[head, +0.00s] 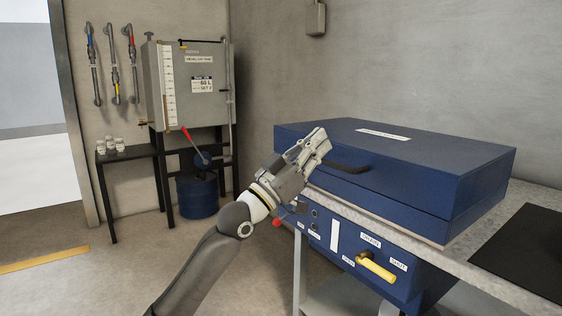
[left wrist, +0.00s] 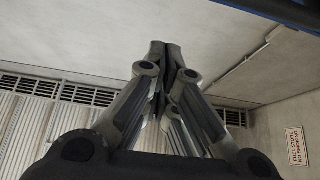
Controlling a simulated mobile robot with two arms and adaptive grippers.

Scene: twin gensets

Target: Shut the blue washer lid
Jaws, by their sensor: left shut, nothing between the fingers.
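The blue washer lid (head: 400,150) lies flat or nearly flat on the blue washer at the right of the head view. A thin seam shows below it on the right side, and I see no clear open gap. A dark bar handle (head: 350,168) sticks out from its front. My left gripper (head: 318,142) is shut and empty at the lid's front left, just left of the handle; I cannot tell whether it touches the lid. The left wrist view shows its closed fingers (left wrist: 166,58) pointing up, with a blue edge (left wrist: 285,10) at top right. My right gripper is out of view.
Below the washer, a blue panel (head: 340,240) carries a yellow-handled valve (head: 376,267). A dark mat (head: 525,250) lies on the bench at right. A grey tank (head: 187,85), a black stand (head: 130,155) and a blue drum (head: 197,197) stand behind. Floor at left is clear.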

